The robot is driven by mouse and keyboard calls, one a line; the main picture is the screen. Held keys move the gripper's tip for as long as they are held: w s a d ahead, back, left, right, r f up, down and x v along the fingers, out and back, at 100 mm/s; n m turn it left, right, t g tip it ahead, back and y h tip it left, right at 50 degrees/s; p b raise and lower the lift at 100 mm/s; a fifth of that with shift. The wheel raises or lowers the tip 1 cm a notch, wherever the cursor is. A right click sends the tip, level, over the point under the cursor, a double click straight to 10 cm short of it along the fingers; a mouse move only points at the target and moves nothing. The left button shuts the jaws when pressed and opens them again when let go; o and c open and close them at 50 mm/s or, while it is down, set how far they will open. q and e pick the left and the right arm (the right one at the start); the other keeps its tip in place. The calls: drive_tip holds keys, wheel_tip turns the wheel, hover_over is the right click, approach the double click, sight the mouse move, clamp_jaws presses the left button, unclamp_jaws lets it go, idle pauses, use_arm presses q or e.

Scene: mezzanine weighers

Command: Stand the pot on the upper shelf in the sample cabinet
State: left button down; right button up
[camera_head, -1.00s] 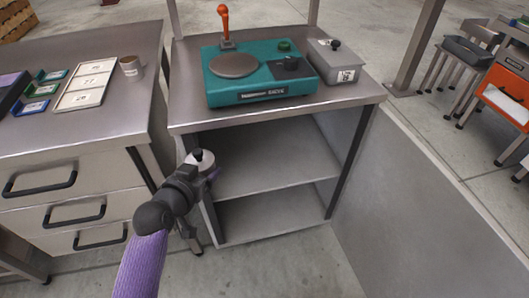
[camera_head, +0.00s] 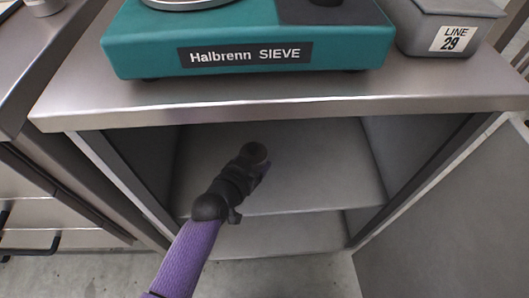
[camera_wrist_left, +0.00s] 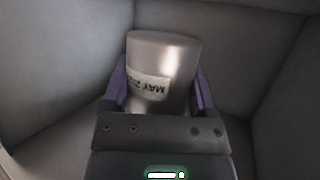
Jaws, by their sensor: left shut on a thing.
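The pot (camera_wrist_left: 160,60) is a shiny metal cylinder with a pale label reading "MAY 2…", upside down in the left wrist view. My left gripper (camera_wrist_left: 158,92) is shut on it, with a purple finger on either side. In the head view my left gripper (camera_head: 262,168) reaches inside the open-fronted sample cabinet (camera_head: 300,108), over the upper shelf (camera_head: 325,180). The arm and gripper hide the pot there. I cannot tell whether the pot touches the shelf. My right gripper is not in view.
A teal sieve unit (camera_head: 240,30) and a grey box labelled "LINE 29" (camera_head: 450,25) stand on the cabinet top. The cabinet's lower shelf (camera_head: 290,235) looks empty. The upper shelf is clear to the right of my gripper. A drawer unit (camera_head: 45,215) stands at left.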

use_arm(q)
wheel_tip(320, 180, down, 8)
drive_tip(key=b, duration=0.4)
drive_tip(key=shift+b, duration=0.35)
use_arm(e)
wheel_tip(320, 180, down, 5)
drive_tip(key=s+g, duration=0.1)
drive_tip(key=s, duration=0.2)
use_arm(q)
drive_tip(key=shift+r, duration=0.45)
drive_tip(key=shift+f, duration=0.2)
unclamp_jaws()
drive_tip(key=shift+s+a+r+p, duration=0.1)
drive_tip(key=shift+r+p, duration=0.25)
drive_tip(key=shift+p, duration=0.05)
drive_tip(key=p+v, duration=0.6)
drive_tip(key=v, duration=0.5)
drive_tip(key=shift+s+a, duration=0.15)
drive_tip(key=shift+s, duration=0.2)
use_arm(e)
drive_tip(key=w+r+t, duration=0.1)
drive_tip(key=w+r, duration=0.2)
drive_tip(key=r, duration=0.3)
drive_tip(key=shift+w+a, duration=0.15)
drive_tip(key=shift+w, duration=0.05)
use_arm(q)
drive_tip(key=shift+r, duration=0.1)
